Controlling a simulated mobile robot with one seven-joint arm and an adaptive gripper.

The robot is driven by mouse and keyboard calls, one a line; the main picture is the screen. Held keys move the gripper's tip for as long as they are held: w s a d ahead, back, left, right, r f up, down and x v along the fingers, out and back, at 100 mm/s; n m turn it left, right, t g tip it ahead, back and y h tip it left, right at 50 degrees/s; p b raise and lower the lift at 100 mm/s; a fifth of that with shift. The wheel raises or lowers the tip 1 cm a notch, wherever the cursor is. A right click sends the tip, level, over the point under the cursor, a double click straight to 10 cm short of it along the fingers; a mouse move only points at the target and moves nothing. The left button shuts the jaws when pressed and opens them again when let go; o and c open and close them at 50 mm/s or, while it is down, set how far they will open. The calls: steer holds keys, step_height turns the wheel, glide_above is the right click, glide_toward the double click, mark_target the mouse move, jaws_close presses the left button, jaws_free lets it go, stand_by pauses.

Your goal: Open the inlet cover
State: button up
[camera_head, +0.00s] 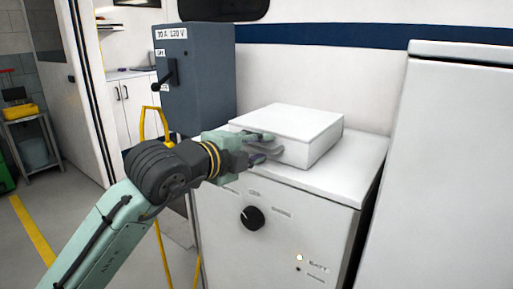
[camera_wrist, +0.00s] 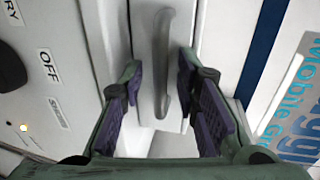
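A white box-like cover (camera_head: 290,122) sits on top of a white cabinet (camera_head: 270,215); it looks like the inlet cover, and it is closed. In the wrist view a grey bar handle (camera_wrist: 162,65) stands on the white face of the cover (camera_wrist: 205,30). My gripper (camera_head: 263,147) is at the left-front side of the cover and hides most of the handle from the head camera. In the wrist view my gripper (camera_wrist: 158,75) is open, with one finger on each side of the handle and a gap on both sides.
A dark switch box (camera_head: 205,80) with a lever stands behind my gripper, near a yellow cable (camera_head: 150,115). The cabinet front has a black knob (camera_head: 252,217) and a small lit lamp. A tall white unit (camera_head: 445,170) stands close at the right.

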jaws_close()
stand_by(0.7)
